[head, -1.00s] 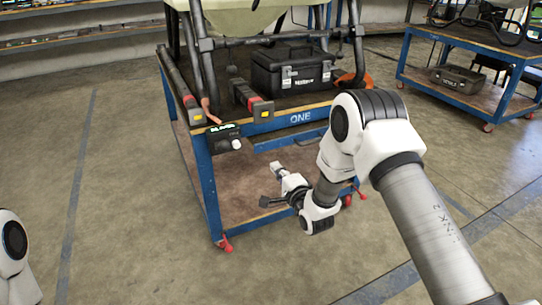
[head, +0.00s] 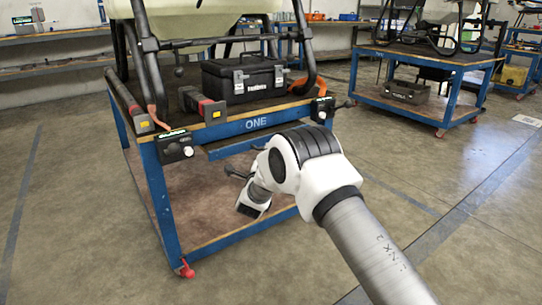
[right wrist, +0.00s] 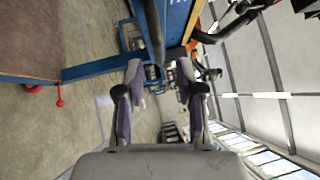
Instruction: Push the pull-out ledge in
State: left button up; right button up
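The pull-out ledge (head: 232,147) is a blue strip under the front edge of the blue worktable marked ONE (head: 196,138); it sticks out a little in the head view. My right arm's white elbow hides its right end. My right gripper (head: 238,174) is mostly hidden behind that arm; a dark part of it shows below the ledge, and contact cannot be told. In the right wrist view the two fingers of my right gripper (right wrist: 159,68) are spread apart, with the table's blue edge beyond them. My left gripper is out of view.
A black toolbox (head: 242,80) and a pale-tanked drone on black legs stand on the worktable. Small control boxes (head: 176,147) hang at its front corners. The lower shelf (head: 180,195) is bare wood. Another blue table (head: 420,102) stands at the back right. Floor at the left is clear.

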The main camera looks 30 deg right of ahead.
jog(key=x, duration=0.1)
jog(key=b+x, duration=0.1)
jog(key=x, duration=0.1)
jog(key=b+x, duration=0.1)
jog(key=shift+w+d+f, duration=0.2)
jog(key=shift+w+d, duration=0.05)
jog(key=shift+w, duration=0.05)
jog(key=shift+w+d+r, duration=0.2)
jog(key=shift+w+d, duration=0.05)
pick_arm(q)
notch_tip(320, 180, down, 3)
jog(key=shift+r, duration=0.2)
pick_arm(e)
grip_shut()
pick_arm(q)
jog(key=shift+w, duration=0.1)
